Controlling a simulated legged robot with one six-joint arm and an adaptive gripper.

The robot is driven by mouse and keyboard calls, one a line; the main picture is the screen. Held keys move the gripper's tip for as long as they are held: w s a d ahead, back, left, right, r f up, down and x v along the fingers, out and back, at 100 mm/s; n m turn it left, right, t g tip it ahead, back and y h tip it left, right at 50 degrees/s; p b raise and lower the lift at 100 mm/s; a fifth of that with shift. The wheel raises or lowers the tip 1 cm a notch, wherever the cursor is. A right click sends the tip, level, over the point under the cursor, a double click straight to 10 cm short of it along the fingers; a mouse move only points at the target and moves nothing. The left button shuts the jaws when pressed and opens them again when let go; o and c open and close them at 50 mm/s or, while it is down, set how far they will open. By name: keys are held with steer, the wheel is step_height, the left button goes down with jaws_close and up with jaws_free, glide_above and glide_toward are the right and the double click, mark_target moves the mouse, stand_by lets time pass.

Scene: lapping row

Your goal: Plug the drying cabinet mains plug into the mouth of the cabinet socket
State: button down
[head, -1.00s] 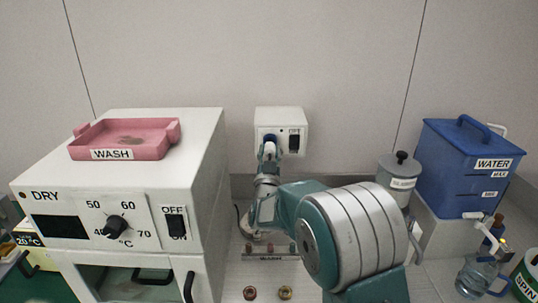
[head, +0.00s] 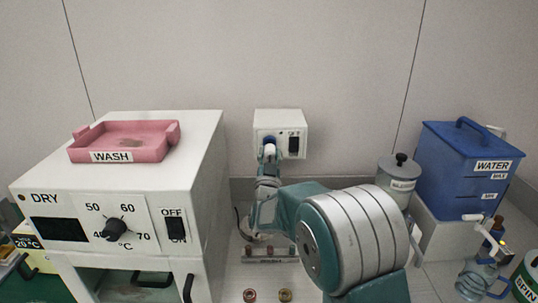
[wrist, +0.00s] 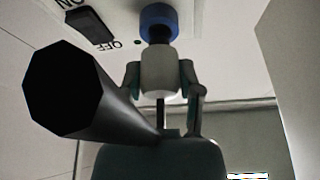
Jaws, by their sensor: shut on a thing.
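The cabinet socket is a white wall box (head: 279,120) with a round blue collar (head: 269,140) on its front face. In the wrist view the blue collar (wrist: 158,18) is at the top. My gripper (head: 268,158) is right below and in front of the collar. In the wrist view my gripper (wrist: 161,76) is shut on the white plug (wrist: 160,70), one finger on each side. The plug's dark nose (wrist: 158,35) points at the collar and meets its dark mouth. How deep it sits, or whether a small gap is left, I cannot tell.
A black rocker switch (head: 294,145) is right of the collar. The white drying cabinet (head: 215,150) with a pink WASH tray (head: 170,153) stands left. A blue water tank (head: 455,170) and a grey canister (head: 398,172) stand right. A thick black cylinder (wrist: 70,90) blocks part of the wrist view.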

steer(key=shift+w, duration=1.2)
stand_by(0.5)
steer(key=shift+c, duration=1)
jaws_free()
steer(key=v, duration=1.2)
